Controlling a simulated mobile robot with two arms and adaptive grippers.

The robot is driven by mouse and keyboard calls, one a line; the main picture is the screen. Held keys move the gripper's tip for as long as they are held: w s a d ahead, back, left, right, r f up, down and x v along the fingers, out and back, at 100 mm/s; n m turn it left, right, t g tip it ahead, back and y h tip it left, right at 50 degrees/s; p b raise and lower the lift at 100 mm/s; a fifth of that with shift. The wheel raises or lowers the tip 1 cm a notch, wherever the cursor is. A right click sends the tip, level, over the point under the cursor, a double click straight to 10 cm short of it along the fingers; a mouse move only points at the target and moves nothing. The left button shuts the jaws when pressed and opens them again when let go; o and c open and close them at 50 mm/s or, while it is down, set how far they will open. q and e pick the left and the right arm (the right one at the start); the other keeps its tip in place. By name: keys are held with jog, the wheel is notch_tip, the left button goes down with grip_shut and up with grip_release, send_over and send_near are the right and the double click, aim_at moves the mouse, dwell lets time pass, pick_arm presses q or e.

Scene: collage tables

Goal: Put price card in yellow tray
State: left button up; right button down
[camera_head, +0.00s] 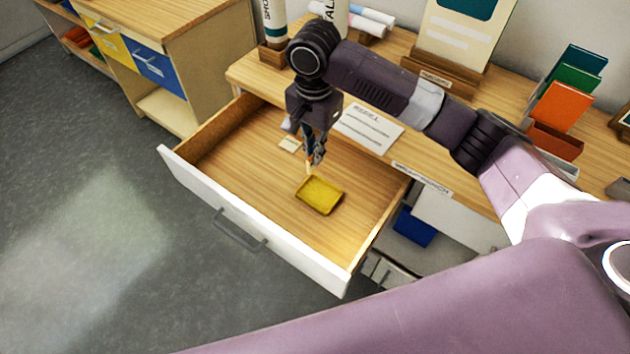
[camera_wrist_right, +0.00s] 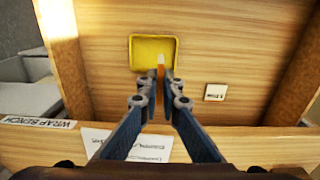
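The yellow tray (camera_head: 320,194) lies flat on the floor of the open drawer; it also shows in the wrist view (camera_wrist_right: 141,52). My right gripper (camera_head: 312,163) points down just above the tray's back edge. In the wrist view its fingers (camera_wrist_right: 160,80) are closed on a thin, pale and orange piece (camera_wrist_right: 161,66), seen nearly edge-on. It looks like the price card, but no print on it is readable. Its tip overlaps the tray in view; I cannot tell whether it touches. My left gripper is not in view.
A small pale card (camera_head: 291,144) lies in the drawer (camera_head: 240,150), apart from the tray. A printed sheet (camera_head: 369,128) lies on the bench top behind. The drawer walls surround the tray, with bare floor around it. Orange and green holders (camera_head: 558,107) stand at right.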

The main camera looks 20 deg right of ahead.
notch_tip(320, 180, down, 11)
jog(key=shift+f, duration=0.15)
dwell(0.4)
jog(key=c, duration=2.2)
grip_release()
jog(key=shift+f, duration=0.1)
jog(key=shift+o, duration=0.2)
notch_tip(320, 180, up, 12)
jog(key=shift+r, duration=0.15)
